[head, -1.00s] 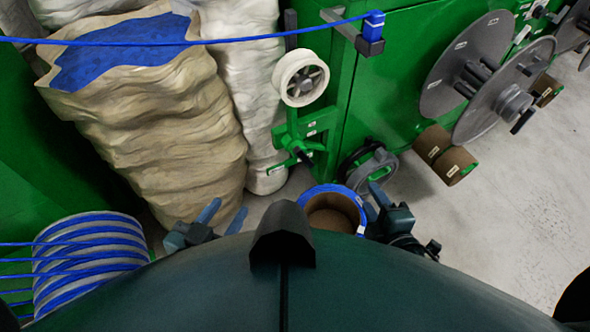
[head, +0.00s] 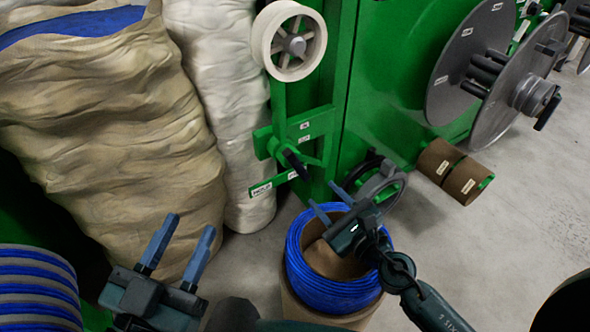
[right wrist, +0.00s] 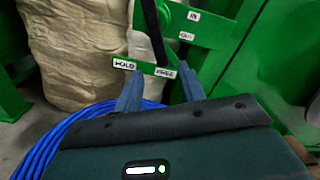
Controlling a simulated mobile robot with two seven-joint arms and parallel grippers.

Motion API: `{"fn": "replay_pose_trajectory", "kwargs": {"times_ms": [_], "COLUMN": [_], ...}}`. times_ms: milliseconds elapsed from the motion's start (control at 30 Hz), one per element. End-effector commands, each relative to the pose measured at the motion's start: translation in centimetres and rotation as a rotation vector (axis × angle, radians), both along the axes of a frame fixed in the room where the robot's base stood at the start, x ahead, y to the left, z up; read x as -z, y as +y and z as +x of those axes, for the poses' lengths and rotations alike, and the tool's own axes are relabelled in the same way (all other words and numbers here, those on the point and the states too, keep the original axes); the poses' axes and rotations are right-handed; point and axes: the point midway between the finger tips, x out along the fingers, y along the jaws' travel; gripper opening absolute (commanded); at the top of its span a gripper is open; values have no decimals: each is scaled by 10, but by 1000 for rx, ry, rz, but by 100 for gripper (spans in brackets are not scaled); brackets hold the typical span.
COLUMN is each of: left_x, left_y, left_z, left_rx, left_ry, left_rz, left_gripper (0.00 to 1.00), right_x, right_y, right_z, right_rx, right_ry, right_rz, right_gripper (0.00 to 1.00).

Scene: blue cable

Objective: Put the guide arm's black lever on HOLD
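The guide arm's black lever (head: 295,163) hangs from the green pivot beneath the white wheel (head: 290,41). Its lower end points to the right side of a green label strip, away from the white HOLD label (head: 261,190) at the left. In the right wrist view the lever (right wrist: 154,32) comes down near the right label (right wrist: 165,72), whose text is hard to read; the HOLD label (right wrist: 124,64) is to its left. My right gripper (head: 325,196) is open and empty, just below and right of the lever, apart from it. My left gripper (head: 190,226) is open and empty at the lower left.
A blue cable coil (head: 332,291) sits below my right gripper. A grey ring-shaped part (head: 380,187) is close to its right. Beige and white sacks (head: 105,120) fill the left. A striped blue drum (head: 38,285) stands lower left. Bare floor (head: 480,235) lies at the right.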

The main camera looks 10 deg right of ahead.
Motion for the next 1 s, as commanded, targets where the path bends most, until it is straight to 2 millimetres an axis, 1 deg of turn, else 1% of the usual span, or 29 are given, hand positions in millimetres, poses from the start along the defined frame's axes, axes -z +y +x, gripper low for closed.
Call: {"fn": "replay_pose_trajectory", "kwargs": {"times_ms": [33, 300, 500, 600, 700, 1000], "left_x": [-3, -1, 1, 1, 1, 0], "left_y": [0, 2, 2, 2, 2, 2], "left_z": [0, 0, 0, 0, 0, 0], "left_rx": [-4, -15, -15, -14, -14, -14], "left_ry": [6, 6, 6, 7, 8, 7], "left_rz": [5, 27, 26, 23, 22, 20], "left_gripper": [40, 40, 40, 40, 40, 40], "right_x": [-5, -4, -1, -1, -1, -1], "right_y": [4, 26, 38, 42, 43, 44], "right_z": [10, 63, 92, 101, 105, 106], "right_rx": [0, 0, 1, 0, 0, 1], "right_ry": [-2, -1, 0, 1, 2, 1], "right_rz": [3, 5, 5, 5, 5, 5], "right_gripper": [40, 40, 40, 40, 40, 39]}}
